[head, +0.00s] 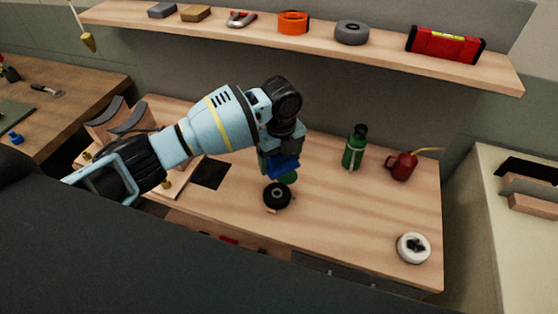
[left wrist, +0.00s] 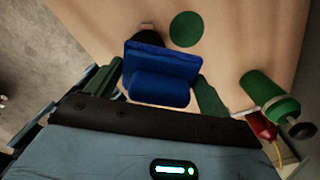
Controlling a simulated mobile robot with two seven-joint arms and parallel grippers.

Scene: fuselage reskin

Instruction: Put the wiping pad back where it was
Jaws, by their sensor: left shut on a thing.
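The blue wiping pad (head: 284,166) is between the fingers of my left gripper (head: 280,160), above the wooden workbench (head: 330,215). In the left wrist view the blue pad (left wrist: 162,72), with a rounded grip on it, sits between the two green fingers of the gripper (left wrist: 160,92). A flat green disc (head: 289,179) lies on the bench near the pad, partly hidden; the disc (left wrist: 186,29) is fully visible beyond the pad in the left wrist view. Whether the pad touches the bench is unclear. My right gripper is not in view.
A black round item (head: 277,196) stands just in front of the disc. A green bottle (head: 354,148) and red can (head: 402,166) stand to the right, a white round item (head: 413,248) at front right. A dark square (head: 211,173) lies left. The bench's right-middle is clear.

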